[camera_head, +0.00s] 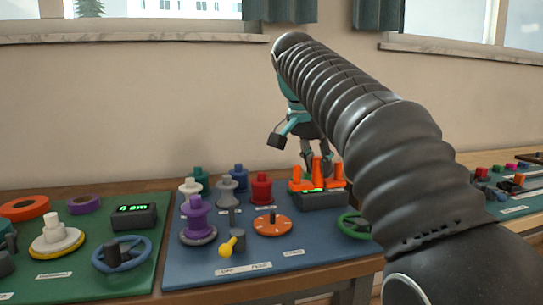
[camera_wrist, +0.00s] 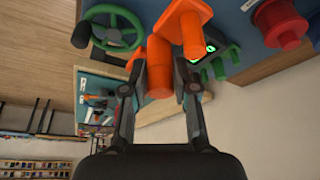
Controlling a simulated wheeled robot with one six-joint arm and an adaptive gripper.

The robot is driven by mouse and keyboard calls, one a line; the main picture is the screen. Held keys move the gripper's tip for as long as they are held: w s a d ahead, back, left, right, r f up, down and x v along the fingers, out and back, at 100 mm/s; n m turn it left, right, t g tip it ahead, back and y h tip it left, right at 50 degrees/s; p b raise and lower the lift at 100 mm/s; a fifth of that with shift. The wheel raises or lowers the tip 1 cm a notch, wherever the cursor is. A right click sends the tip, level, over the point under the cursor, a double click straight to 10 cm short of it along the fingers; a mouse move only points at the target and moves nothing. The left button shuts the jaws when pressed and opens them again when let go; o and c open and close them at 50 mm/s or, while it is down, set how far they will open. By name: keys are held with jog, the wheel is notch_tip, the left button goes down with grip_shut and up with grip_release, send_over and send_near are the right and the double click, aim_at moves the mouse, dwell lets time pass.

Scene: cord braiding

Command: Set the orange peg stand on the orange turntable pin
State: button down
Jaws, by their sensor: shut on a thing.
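The orange peg stand (camera_head: 327,184), a flat base with several upright posts, shows at the back right of the blue mat, in front of or above a dark display box. My gripper (camera_head: 317,168) is at its posts from above. In the wrist view, the fingers of my gripper (camera_wrist: 157,85) are shut on one post of the peg stand (camera_wrist: 190,34). I cannot tell whether its base is lifted. The orange turntable (camera_head: 272,227) lies on the mat, left of and nearer than the stand, with a small dark pin (camera_head: 272,216) upright at its centre.
The display box (camera_head: 324,202) with green digits is close by the stand. A red spool (camera_head: 261,188), a grey spool (camera_head: 226,190) and a purple spool (camera_head: 196,217) stand to the left. A yellow-knobbed lever (camera_head: 230,245) and a green handwheel (camera_head: 354,225) flank the turntable.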

jog(key=w+a+p, duration=0.1)
jog(key=w+a, duration=0.1)
jog(key=a, duration=0.7)
jog(key=b, duration=0.1)
send_near(278, 220)
jog(key=shift+w+d+n, duration=0.4)
jog(key=shift+w+d, duration=0.15)
jog(key=shift+w, duration=0.1)
jog(key=shift+r, duration=0.15)
jog(key=shift+f+b, duration=0.65)
jog(key=shift+f, duration=0.6)
jog(key=shift+f+b, duration=0.65)
jog(key=shift+f, duration=0.25)
jog(key=c, duration=0.8)
grip_release()
jog(key=shift+r, duration=0.1)
